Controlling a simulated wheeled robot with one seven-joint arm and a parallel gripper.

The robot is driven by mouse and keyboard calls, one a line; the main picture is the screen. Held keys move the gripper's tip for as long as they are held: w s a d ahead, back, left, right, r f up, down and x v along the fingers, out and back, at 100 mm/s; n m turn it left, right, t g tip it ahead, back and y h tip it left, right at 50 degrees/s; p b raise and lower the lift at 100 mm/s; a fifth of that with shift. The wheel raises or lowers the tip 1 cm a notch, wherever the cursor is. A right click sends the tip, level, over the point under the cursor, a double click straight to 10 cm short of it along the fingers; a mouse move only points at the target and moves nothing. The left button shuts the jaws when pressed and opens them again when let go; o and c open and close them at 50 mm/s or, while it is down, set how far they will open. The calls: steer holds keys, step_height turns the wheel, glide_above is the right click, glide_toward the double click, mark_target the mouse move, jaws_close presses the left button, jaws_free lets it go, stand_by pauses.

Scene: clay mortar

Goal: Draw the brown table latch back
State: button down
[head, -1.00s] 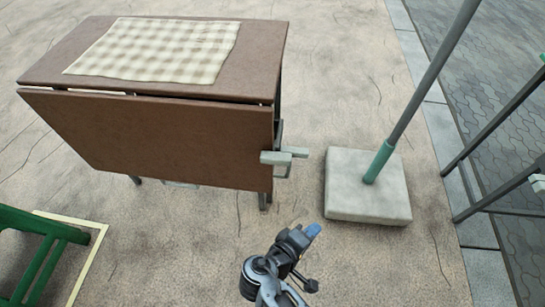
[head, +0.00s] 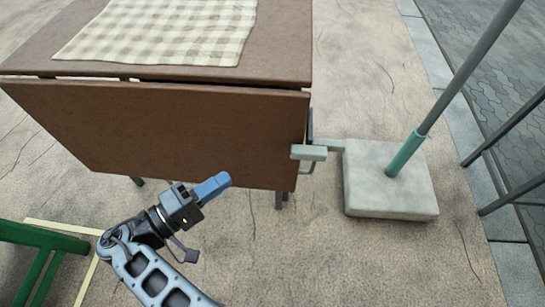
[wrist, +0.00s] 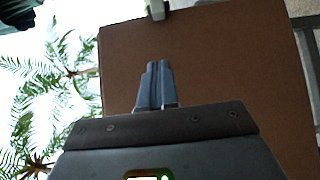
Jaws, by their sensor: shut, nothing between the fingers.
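The brown table (head: 160,125) stands at the left, with its front leaf hanging down. The pale grey-green latch (head: 310,152) is at the right edge of that leaf, and its handle sticks out toward me. In the wrist view the brown leaf (wrist: 225,65) fills much of the picture, and a pale piece that looks like the latch (wrist: 157,10) is at its top edge. My gripper (head: 222,180) is shut and empty, in front of the leaf, left of the latch and a little lower in the picture. It also shows in the wrist view (wrist: 154,66). It appears apart from the latch.
A checkered cloth (head: 165,32) lies on the tabletop. A square pale parasol base (head: 385,190) with a slanted pole (head: 450,85) stands just right of the latch. A green frame (head: 38,240) is at the lower left. The floor between is free.

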steer(key=shift+d, duration=0.1)
glide_toward(304, 157)
steer(key=w, duration=0.5)
steer(key=shift+w+d, duration=0.15)
steer(key=shift+w, duration=0.15)
steer(key=shift+d+r, duration=0.1)
steer(key=shift+d, duration=0.4)
steer(key=d+p, duration=0.2)
steer(key=d, duration=0.2)
steer(key=shift+r, duration=0.15)
steer(key=shift+s+d+f, duration=0.1)
steer(key=shift+d+f, duration=0.1)
steer(key=shift+d, duration=0.1)
